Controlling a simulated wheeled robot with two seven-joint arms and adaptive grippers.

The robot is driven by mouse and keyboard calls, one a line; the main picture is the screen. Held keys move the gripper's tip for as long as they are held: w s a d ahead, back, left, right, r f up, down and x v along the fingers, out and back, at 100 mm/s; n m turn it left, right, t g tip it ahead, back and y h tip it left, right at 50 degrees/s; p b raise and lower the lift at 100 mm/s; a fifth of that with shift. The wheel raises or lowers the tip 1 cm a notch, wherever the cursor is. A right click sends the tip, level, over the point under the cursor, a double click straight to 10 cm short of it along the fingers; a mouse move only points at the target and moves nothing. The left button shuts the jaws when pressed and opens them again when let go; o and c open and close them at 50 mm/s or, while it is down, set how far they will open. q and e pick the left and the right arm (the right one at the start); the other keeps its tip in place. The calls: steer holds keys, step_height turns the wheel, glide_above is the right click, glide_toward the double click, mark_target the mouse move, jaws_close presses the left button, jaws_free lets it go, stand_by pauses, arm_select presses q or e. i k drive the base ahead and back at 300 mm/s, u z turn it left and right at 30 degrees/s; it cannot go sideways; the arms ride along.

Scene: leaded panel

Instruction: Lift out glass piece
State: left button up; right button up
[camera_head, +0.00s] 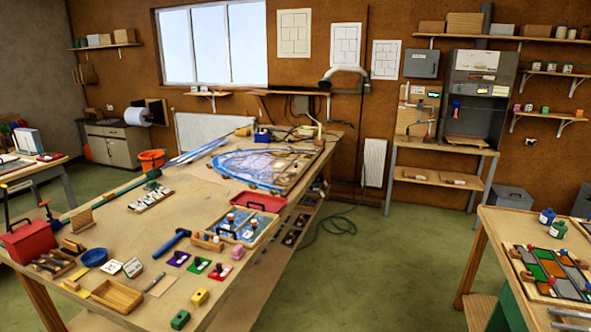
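A leaded panel (262,168) with blue and clear glass lies at the far part of the long wooden workbench (140,240). A second panel (554,268) with orange, green and grey pieces lies on the right-hand table. A wooden tray (239,226) with blue glass pieces and small knobbed items sits mid-bench. I cannot tell which piece of glass the task means. Neither of my grippers shows in this view.
A red toolbox (27,241), a blue hammer (171,243), a wooden tray (117,295) and several small coloured blocks crowd the bench's near part. Blue and green bottles (547,216) stand on the right table. Green floor (400,260) lies open between bench and table, with a hose on it.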

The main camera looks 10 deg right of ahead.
mark_target(296, 167)
steer(key=z, duration=0.9)
steer(key=i, duration=6.45)
steer(key=u, duration=3.35)
